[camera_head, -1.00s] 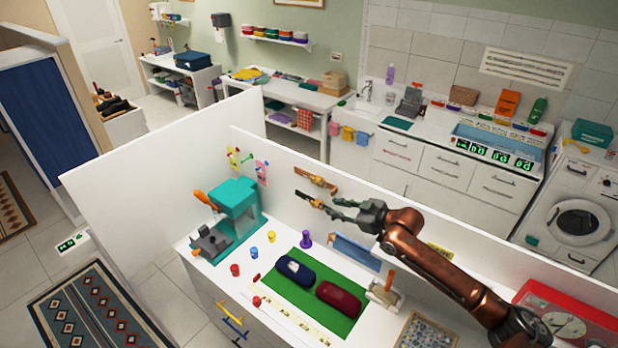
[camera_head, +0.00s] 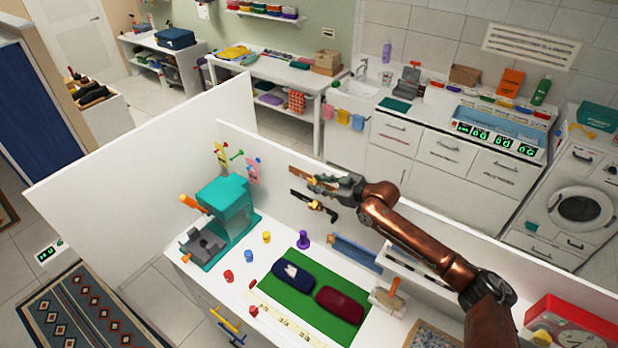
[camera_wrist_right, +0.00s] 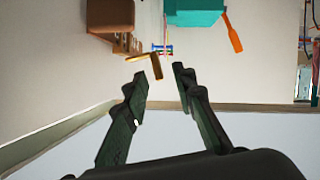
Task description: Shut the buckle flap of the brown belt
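The brown belt (camera_head: 299,171) is on the white upright panel above the worktop, partly covered by my right gripper in the head view. A darker belt with a gold buckle (camera_head: 314,203) is just below it. My right gripper (camera_head: 314,184) is open, in front of the panel at the belts. In the right wrist view its fingertips (camera_wrist_right: 159,74) are apart with nothing held. A gold, L-shaped buckle piece (camera_wrist_right: 149,67) is just ahead of them, beside a brown strap-like part (camera_wrist_right: 112,28). I cannot tell whether a finger touches it. My left gripper is not in view.
Below are a teal machine (camera_head: 227,210) with an orange handle, a green mat (camera_head: 340,328) bearing a blue and a dark red case, and several small coloured pegs. A blue-fronted holder (camera_head: 355,253) stands by the panel. The panel limits room behind the gripper.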

